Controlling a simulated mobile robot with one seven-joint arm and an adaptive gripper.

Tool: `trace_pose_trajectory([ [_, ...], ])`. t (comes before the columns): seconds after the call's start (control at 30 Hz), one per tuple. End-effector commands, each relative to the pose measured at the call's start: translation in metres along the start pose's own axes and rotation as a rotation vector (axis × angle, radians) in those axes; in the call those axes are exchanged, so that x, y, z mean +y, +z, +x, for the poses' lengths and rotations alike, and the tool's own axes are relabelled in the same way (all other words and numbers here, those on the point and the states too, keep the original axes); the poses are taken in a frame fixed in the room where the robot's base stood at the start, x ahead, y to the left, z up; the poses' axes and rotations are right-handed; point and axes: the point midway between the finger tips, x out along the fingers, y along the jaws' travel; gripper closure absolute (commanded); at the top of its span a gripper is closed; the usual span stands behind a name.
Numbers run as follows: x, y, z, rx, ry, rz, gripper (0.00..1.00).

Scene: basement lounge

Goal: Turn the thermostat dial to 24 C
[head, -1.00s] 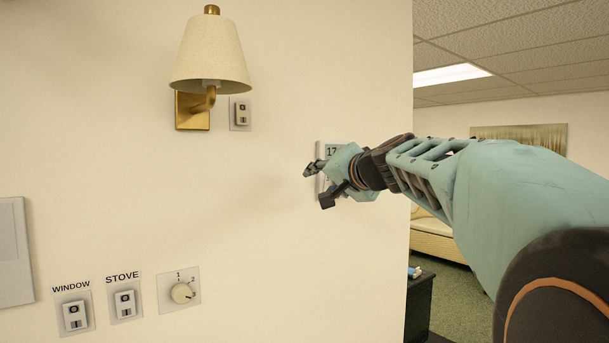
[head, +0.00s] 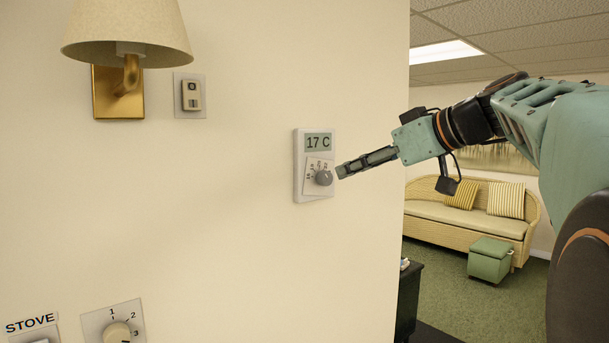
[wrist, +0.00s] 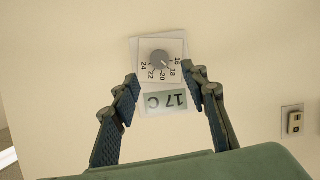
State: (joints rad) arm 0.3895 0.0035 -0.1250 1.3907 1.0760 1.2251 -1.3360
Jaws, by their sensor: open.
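The white thermostat (head: 299,170) is mounted on the cream wall, with its display (head: 318,142) reading 17 C. Its round grey dial (head: 324,178) sits below the display on a scale plate. In the wrist view the thermostat appears upside down, with the dial (wrist: 160,60) above the display (wrist: 165,102) and scale numbers from 16 to 24. My gripper (head: 346,168) points at the dial from the right in the head view. In the wrist view its two fingers are apart, on either side of the display and below the dial, holding nothing. Contact cannot be told.
A wall lamp (head: 128,40) and a small switch (head: 191,95) are to the left. A numbered knob (head: 117,332) is low on the wall. The wall ends right of the thermostat; beyond are a dark cabinet (head: 408,300), a sofa (head: 450,207) and a green ottoman (head: 489,260).

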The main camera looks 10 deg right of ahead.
Motion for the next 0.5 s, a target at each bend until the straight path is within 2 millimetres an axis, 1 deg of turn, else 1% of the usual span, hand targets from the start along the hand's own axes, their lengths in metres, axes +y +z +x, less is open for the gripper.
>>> trace_pose_trajectory([
  [0.03,0.0,0.0,0.011,-0.001,-0.003,0.002,0.59],
  [0.1,-0.001,0.0,0.025,-0.002,-0.004,0.003,0.59],
  [0.3,0.0,-0.001,0.06,-0.001,-0.002,0.003,0.59],
  [0.4,0.001,-0.001,0.071,-0.001,0.0,0.002,0.59],
  [0.5,0.001,0.0,0.079,0.0,0.001,0.002,0.59],
])
